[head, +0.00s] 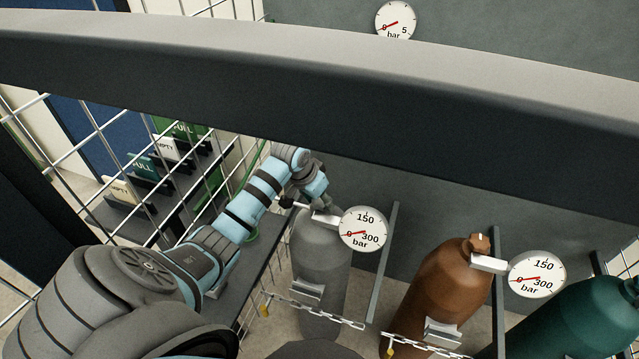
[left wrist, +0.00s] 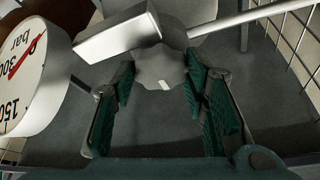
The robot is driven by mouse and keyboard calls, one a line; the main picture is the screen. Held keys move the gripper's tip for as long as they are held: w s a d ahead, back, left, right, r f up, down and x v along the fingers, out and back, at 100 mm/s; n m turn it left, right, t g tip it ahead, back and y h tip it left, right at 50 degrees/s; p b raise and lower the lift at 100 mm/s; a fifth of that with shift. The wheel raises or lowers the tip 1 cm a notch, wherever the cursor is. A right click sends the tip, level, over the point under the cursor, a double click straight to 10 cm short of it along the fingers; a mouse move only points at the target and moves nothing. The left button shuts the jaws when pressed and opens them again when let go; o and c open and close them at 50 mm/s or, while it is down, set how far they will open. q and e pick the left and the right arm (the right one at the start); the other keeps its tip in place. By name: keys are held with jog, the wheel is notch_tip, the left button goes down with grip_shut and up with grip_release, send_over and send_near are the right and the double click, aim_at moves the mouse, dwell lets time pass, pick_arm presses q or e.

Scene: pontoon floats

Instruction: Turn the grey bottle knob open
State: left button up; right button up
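The grey bottle (head: 322,250) stands upright behind a chain, with a round gauge (head: 364,229) at its top reading near 0. My left gripper (head: 318,203) is at the top of this bottle and covers its knob in the head view. In the left wrist view the grey lobed knob (left wrist: 160,66), with a small white mark, lies between the green-padded fingertips of my left gripper (left wrist: 161,75). The fingers are apart, one on each side of the knob. Whether the pads touch it is hard to tell. My right gripper is not in view.
A brown bottle (head: 437,290) with its own knob (head: 479,243) and gauge (head: 537,274) stands to the right, and a green bottle (head: 585,318) beyond it. A wide grey beam (head: 320,110) crosses the head view. Wire mesh (head: 100,130) stands at the left.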

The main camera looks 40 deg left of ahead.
pick_arm(q)
jog(key=shift+c, duration=1)
